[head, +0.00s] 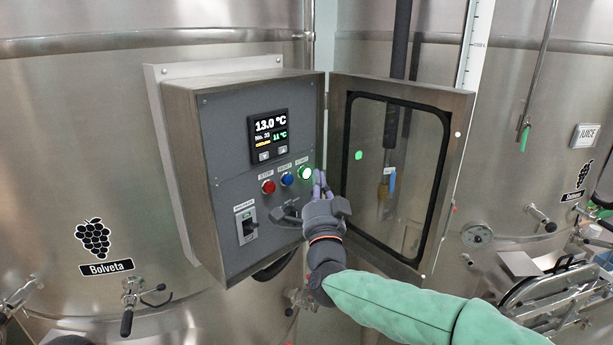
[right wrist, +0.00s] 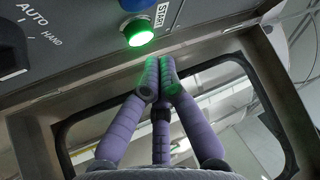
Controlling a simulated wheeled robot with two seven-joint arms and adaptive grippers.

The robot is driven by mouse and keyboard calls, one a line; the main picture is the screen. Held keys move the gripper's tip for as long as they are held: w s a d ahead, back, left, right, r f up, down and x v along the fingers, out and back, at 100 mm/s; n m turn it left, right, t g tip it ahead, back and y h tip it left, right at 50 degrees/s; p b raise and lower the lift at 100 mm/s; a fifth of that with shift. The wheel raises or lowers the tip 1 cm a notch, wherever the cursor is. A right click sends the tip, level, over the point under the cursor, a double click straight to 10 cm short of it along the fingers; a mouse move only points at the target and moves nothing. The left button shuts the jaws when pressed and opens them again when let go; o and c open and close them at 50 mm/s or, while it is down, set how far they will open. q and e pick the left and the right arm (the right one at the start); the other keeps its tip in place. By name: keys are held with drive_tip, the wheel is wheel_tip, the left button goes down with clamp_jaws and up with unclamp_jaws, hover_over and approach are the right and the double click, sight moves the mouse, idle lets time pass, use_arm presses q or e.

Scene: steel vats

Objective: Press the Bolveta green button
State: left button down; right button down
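The green button (head: 305,172), marked START, glows on the grey front of the control box (head: 226,165) on the Bolveta vat. It also shows, lit, at the top of the right wrist view (right wrist: 138,32). My right gripper (head: 318,182) has its purple fingers just right of the button in the head view. In the right wrist view the fingertips (right wrist: 160,68) are together, empty, and catch green light. They appear just below the button with a small gap; contact is not visible. My left gripper is not in view.
A blue button (head: 287,179) and a red button (head: 268,187) sit left of the green one. The box's open windowed door (head: 455,160) stands close to the right of my gripper.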

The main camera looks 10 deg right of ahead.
drive_tip(key=s+d+b, duration=0.2)
drive_tip(key=s, duration=0.1)
drive_tip(key=shift+s+d, duration=0.25)
drive_tip(key=shift+s, duration=0.05)
drive_tip(key=shift+f, duration=0.1)
idle(0.5)
